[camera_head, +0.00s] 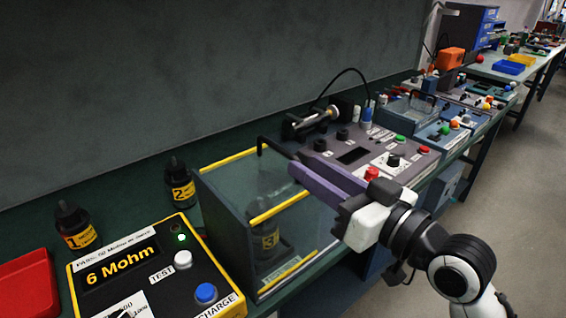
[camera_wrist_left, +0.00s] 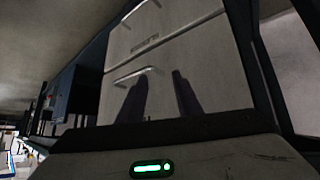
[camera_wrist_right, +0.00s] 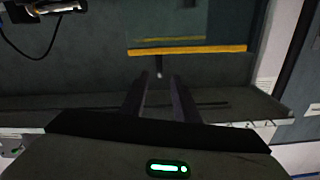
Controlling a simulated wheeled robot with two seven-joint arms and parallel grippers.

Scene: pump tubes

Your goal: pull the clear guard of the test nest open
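The test nest is a clear box with yellow-striped edges (camera_head: 225,205) in the middle of the head view. In the right wrist view the open fingers (camera_wrist_right: 158,80) face a small dark post (camera_wrist_right: 158,66) below a yellow strip (camera_wrist_right: 187,50). The post lies just beyond the fingertips; contact is not visible. My left gripper (camera_wrist_left: 158,75) is open and empty, facing a pale drawer cabinet (camera_wrist_left: 150,60).
A tester reading 6 Mohm (camera_head: 150,270) stands in front of the box at left. Bottles 1 (camera_head: 74,225) and 2 (camera_head: 179,182) stand nearby, with a red tray (camera_head: 28,285) at far left. A control panel (camera_head: 350,155) sits behind my right gripper.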

